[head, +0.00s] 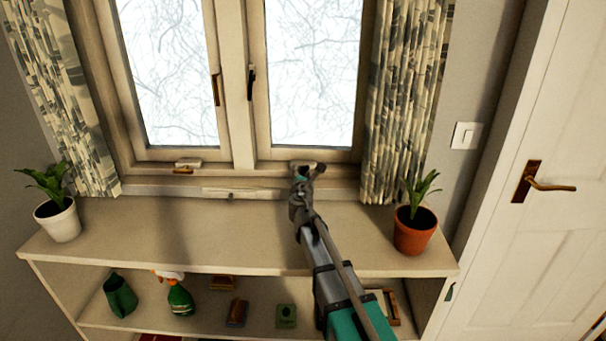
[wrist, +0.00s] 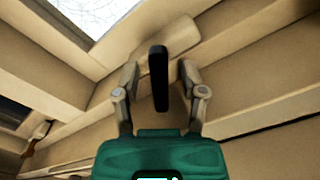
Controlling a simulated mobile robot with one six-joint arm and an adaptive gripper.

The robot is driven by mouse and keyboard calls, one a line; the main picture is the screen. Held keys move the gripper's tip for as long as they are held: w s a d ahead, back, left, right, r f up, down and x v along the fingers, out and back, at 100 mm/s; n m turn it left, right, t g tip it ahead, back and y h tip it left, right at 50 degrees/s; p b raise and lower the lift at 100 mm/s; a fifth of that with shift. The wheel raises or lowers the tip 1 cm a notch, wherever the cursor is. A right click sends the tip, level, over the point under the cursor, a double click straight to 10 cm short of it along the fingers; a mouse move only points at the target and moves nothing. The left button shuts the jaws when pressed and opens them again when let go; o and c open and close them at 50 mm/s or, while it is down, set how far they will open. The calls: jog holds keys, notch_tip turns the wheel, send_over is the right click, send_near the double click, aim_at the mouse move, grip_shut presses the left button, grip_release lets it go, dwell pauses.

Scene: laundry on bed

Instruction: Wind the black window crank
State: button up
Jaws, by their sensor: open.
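The black window crank (wrist: 158,80) stands out from a pale housing (wrist: 182,38) on the right window's bottom frame in the wrist view. My gripper (wrist: 159,71) is open, with one finger on each side of the crank. Gaps show between the crank and both fingers, so it looks untouched. In the head view my gripper (head: 308,170) is at the right window's sill, in front of the pale housing (head: 298,163). It hides most of the crank there.
A brass crank (head: 184,169) is below the left window. A black window handle (head: 251,82) and a brass one (head: 216,88) are higher up. A terracotta plant pot (head: 414,235) stands right of my arm, a white pot (head: 58,222) far left. The shelf top between is mostly clear.

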jog(key=shift+c, duration=0.2)
grip_shut()
jog(key=shift+m, duration=0.3)
jog(key=m, duration=0.4)
jog(key=shift+f+m, duration=0.1)
jog(key=shift+m, duration=0.3)
jog(key=m, duration=0.5)
jog(key=shift+d+m, duration=0.1)
jog(key=shift+m, duration=0.3)
